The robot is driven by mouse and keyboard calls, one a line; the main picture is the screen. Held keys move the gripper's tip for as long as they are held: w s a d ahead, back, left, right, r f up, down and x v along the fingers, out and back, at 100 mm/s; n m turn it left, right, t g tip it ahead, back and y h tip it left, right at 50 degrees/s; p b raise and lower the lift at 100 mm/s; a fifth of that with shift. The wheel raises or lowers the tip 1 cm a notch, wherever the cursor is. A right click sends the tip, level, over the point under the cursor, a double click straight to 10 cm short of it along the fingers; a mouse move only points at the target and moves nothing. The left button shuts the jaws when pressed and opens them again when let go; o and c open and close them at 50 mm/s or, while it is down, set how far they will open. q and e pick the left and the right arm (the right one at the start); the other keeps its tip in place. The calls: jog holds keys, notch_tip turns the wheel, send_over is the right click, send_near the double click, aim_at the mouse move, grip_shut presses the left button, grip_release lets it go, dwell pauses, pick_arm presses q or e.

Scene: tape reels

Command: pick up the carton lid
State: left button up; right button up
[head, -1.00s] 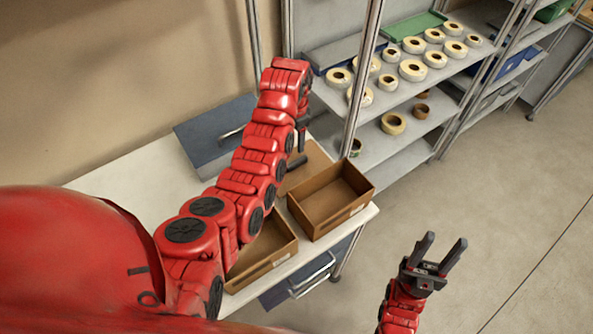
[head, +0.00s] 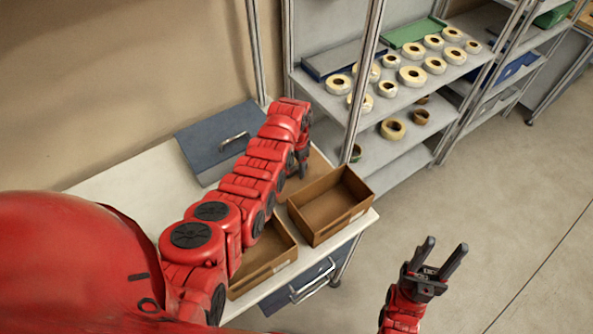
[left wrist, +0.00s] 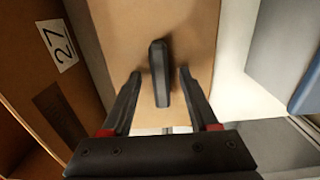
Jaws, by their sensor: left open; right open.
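The carton lid is a flat brown panel with a dark bar handle (left wrist: 159,62). In the head view the lid (head: 319,164) lies on the table behind the open cartons, partly hidden by my left arm. The left wrist view shows its brown face (left wrist: 190,30) below the gripper. My left gripper (head: 301,172) is over the lid, pointing down. In the left wrist view its open fingers (left wrist: 160,76) stand on either side of the handle, without visible contact. My right gripper (head: 440,262) is open and empty, above the floor at the right.
Two open brown cartons stand on the table: one (head: 345,226) right of my left arm, another (head: 268,270) partly behind it. A shelf rack (head: 415,92) with several tape reels stands behind.

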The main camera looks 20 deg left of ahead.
pick_arm(q)
jog(key=shift+w+f, duration=0.1)
grip_shut()
dwell(0.6)
